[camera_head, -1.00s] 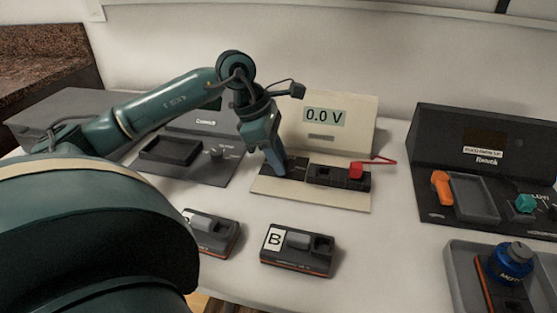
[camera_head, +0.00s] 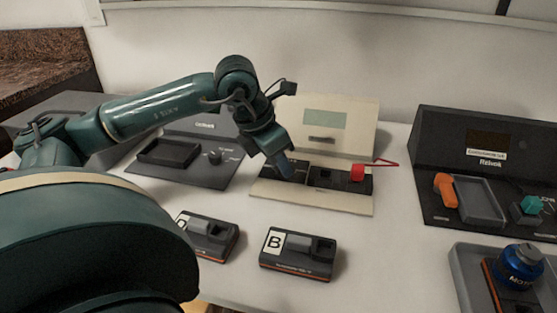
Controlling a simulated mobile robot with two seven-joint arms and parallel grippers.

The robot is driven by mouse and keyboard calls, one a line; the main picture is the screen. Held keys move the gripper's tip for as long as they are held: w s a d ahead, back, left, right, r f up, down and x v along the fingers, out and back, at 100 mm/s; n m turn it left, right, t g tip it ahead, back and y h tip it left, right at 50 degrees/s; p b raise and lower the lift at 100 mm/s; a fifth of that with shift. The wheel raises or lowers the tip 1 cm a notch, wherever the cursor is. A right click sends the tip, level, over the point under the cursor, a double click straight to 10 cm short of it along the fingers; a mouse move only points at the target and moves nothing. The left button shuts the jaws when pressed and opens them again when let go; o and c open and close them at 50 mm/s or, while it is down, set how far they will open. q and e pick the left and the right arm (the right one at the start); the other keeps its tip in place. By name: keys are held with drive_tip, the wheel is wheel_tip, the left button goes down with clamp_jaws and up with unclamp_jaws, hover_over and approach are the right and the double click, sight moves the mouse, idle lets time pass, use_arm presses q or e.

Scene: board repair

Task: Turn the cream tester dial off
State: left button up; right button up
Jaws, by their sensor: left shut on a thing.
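The cream tester (camera_head: 360,112) stands at the back middle of the table. Its display (camera_head: 325,119) is blank. Its dial is hidden behind the fingers of my left gripper (camera_head: 286,170), which is shut at the left part of the tester's dark panel. My right gripper is not in view.
A dark grey station (camera_head: 190,180) with a tray and knob is left of the tester. Two modules lie in front, one marked B (camera_head: 297,262). A black station (camera_head: 435,130) with orange and teal parts is at right. A blue-topped motor (camera_head: 520,264) sits in a grey tray at the front right.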

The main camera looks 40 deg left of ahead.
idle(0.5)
use_arm(q)
drive_tip(key=o, duration=1)
drive_tip(key=p+v, duration=0.1)
drive_tip(key=v, duration=1.2)
drive_tip(key=shift+s, duration=0.1)
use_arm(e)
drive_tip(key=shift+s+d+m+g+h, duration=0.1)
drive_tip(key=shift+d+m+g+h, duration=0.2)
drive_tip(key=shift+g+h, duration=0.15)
use_arm(q)
drive_tip(key=shift+r+p, duration=0.1)
drive_tip(key=shift+p, duration=0.2)
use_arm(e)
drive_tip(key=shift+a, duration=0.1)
